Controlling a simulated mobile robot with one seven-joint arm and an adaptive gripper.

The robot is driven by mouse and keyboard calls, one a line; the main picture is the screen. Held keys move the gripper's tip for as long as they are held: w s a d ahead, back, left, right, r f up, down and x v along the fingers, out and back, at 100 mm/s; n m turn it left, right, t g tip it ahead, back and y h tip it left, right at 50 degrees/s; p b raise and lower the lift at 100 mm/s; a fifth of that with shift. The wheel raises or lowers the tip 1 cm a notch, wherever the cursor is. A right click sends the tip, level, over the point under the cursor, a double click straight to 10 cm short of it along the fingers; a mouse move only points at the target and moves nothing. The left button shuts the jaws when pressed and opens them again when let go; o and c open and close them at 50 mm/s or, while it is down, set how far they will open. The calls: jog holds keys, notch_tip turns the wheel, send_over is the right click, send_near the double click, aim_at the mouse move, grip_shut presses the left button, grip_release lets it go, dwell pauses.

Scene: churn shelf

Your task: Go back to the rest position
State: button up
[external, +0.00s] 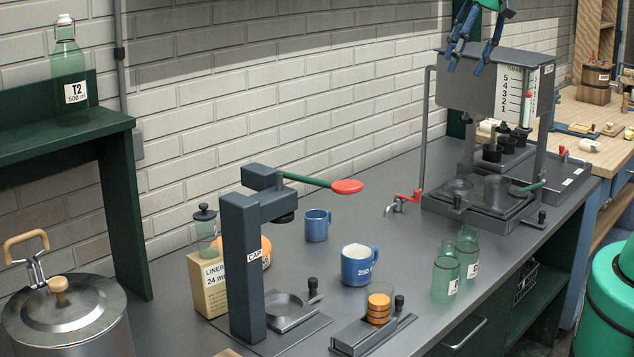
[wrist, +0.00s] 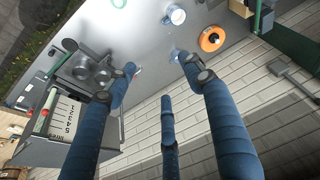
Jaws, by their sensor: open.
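My gripper (external: 474,50) is at the top right in the external view, in front of the upper part of the grey filling machine (external: 468,82). Its blue fingers hang down and are spread apart with nothing between them. In the wrist view, my gripper (wrist: 155,75) shows its fingers apart, with the counter far below and the brick wall behind. The filling machine (wrist: 65,115) lies to the left in that view. The gripper appears clear of the machine, though the exact gap cannot be told.
The grey counter (external: 385,210) bears a capping press (external: 243,260), two blue mugs (external: 358,266), green glass bottles (external: 446,272) and a cardboard box (external: 207,283). A green shelf (external: 60,137) with a bottle (external: 68,65) stands left. A metal pot (external: 65,312) is front left, a green bin (external: 612,300) right.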

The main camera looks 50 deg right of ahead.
jog(key=s+d+f+b, duration=0.2)
jog(key=s+d+f, duration=0.1)
jog(key=s, duration=0.5)
jog(key=s+d+f+m+t+b, duration=0.1)
jog(key=s+d+f, duration=0.3)
jog(key=s, duration=0.5)
notch_tip(320, 180, down, 2)
jog(key=shift+d+f+m+t+h+b, duration=0.2)
jog(key=shift+m+t+h+b, duration=0.1)
jog(key=shift+b, duration=0.35)
